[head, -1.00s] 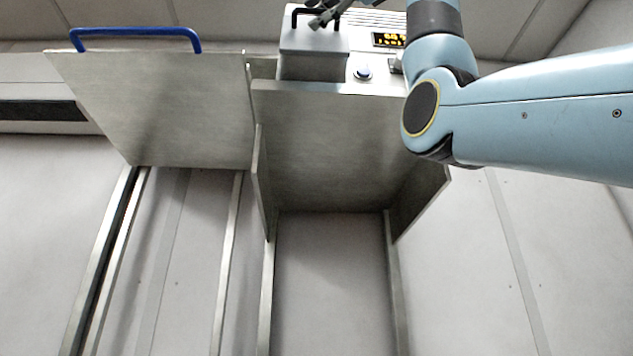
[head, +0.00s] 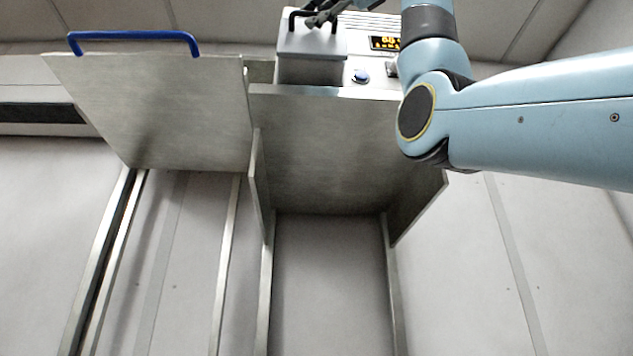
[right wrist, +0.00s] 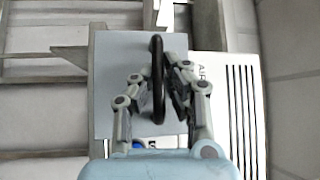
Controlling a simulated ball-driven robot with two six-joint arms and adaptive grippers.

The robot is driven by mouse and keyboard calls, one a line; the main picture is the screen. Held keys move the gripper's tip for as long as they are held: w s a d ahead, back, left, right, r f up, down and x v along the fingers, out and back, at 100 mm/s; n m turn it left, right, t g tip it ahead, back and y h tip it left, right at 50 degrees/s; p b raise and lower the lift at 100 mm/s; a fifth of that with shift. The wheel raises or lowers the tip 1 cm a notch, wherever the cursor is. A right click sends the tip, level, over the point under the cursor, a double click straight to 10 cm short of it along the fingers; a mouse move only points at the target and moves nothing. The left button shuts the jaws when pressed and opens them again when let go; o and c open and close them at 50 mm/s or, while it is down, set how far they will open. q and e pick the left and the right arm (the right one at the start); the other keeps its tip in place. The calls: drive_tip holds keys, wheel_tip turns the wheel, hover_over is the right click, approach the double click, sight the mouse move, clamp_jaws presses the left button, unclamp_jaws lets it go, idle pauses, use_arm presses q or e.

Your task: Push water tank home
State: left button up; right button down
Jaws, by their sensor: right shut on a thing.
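The water tank (head: 312,62) is a grey box with a black arched handle on top, at the top middle of the head view. It sits at the left side of a white unit on the metal stand. In the right wrist view the tank (right wrist: 118,75) shows from above with its handle (right wrist: 157,110). My right gripper (head: 322,17) is at the handle, one finger on each side; it also shows in the right wrist view (right wrist: 160,78), shut on the handle. Whether the tank is fully seated cannot be told. My left gripper is out of view.
The white unit (head: 377,75) has an orange display (head: 385,43) and a blue button (head: 361,77). The metal stand (head: 325,150) carries it. A metal cart with a blue handle (head: 133,36) stands close on the left. The floor at front is clear.

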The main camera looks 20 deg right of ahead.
sight(345, 37)
drive_tip(key=shift+w+f, duration=0.1)
drive_tip(key=shift+f, duration=0.1)
drive_tip(key=w, duration=0.2)
drive_tip(key=w+d+p, duration=0.1)
drive_tip(key=w, duration=0.2)
drive_tip(key=w+d+p, duration=0.1)
drive_tip(key=w, duration=0.2)
drive_tip(key=shift+w+d, duration=0.25)
drive_tip(key=shift+s, duration=0.15)
drive_tip(key=shift+f, duration=0.1)
drive_tip(key=c, duration=1.4)
unclamp_jaws()
drive_tip(key=shift+s+d, duration=0.1)
drive_tip(key=shift+d, duration=0.05)
drive_tip(key=v, duration=1.1)
drive_tip(key=shift+s+d, duration=0.15)
drive_tip(key=shift+s, duration=0.2)
